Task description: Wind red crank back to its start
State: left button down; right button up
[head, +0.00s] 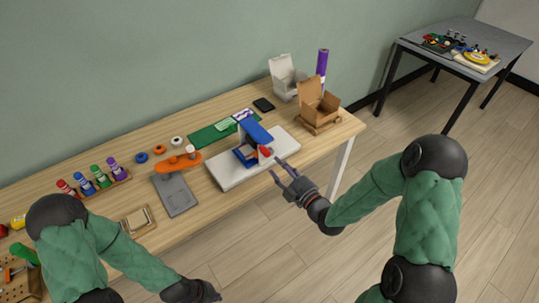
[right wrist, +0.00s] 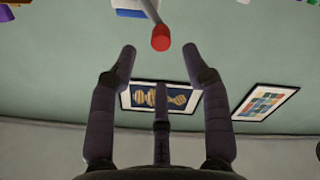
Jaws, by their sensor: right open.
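The red crank knob (head: 264,151) sits on the near right side of a blue and white device (head: 247,154) mounted on a white base board (head: 228,178). In the right wrist view the red knob (right wrist: 160,38) is on a grey arm, just beyond the fingertips and roughly centred between them. My right gripper (head: 279,170) is open and empty, close to the knob but apart from it; its spread fingers also show in the right wrist view (right wrist: 158,55). My left gripper (head: 208,291) is low in the head view, away from the device; its jaw state is unclear.
An open cardboard box (head: 319,106) and a white box (head: 287,78) stand at the table's right end. An orange skateboard-like piece (head: 178,164) and a grey plate (head: 175,195) lie left of the base board. Floor is clear between the tables.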

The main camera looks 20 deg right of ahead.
aim_at(268, 155)
jog(key=b+x, duration=0.1)
jog(key=x, duration=0.6)
jog(key=shift+w+a, duration=0.1)
jog(key=shift+w, duration=0.1)
grip_shut()
